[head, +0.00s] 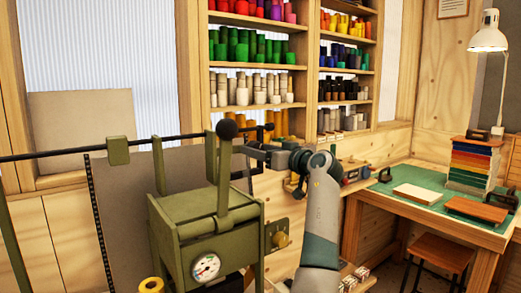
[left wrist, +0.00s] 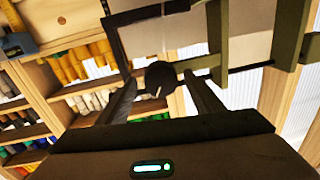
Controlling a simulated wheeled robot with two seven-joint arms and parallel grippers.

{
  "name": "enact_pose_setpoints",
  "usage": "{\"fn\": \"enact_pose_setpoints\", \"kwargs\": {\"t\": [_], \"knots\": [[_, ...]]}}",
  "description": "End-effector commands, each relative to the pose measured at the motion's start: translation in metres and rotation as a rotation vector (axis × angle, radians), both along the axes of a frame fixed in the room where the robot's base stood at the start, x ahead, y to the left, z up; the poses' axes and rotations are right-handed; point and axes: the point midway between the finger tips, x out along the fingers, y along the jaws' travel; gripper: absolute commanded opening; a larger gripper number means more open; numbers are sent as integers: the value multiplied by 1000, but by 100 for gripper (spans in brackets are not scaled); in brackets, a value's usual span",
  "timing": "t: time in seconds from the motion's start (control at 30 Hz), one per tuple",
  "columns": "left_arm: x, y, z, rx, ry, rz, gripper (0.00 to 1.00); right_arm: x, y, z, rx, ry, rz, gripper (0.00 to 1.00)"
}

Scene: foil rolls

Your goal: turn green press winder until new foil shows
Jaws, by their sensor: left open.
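The green press (head: 190,228) stands in the lower middle of the head view. Its upright lever ends in a black ball knob (head: 227,129). A brass knob on a plate, seemingly the winder (head: 280,239), sits on its right side. A yellow foil roll (head: 151,285) shows at the bottom edge. My left gripper (head: 248,147) is open beside the lever top, above the winder. In the left wrist view the black ball knob (left wrist: 160,75) appears between my open left fingers (left wrist: 160,95); contact cannot be told. The winder is not recognisable there. My right gripper is out of view.
A dark horizontal rail (head: 60,154) runs behind the press, with a grey sheet (head: 128,205) below it. Shelves of coloured rolls (head: 258,55) stand behind. A bench with a green mat (head: 415,188), stacked boards (head: 473,162) and a lamp (head: 489,38) is at right.

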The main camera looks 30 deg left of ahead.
Motion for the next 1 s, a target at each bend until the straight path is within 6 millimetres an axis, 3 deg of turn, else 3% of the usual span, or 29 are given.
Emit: {"fn": "enact_pose_setpoints", "kwargs": {"t": [0.2, 0.37, 0.73, 1.0], "knots": [[0, 0, 0, 0, 0, 0, 58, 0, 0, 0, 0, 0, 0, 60], [0, 0, 0, 0, 0, 0, 20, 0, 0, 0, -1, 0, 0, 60], [0, 0, 0, 13, 30, 0, 19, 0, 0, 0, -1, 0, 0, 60], [0, 0, 0, 64, 149, 0, 19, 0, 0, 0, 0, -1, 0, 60]]}}
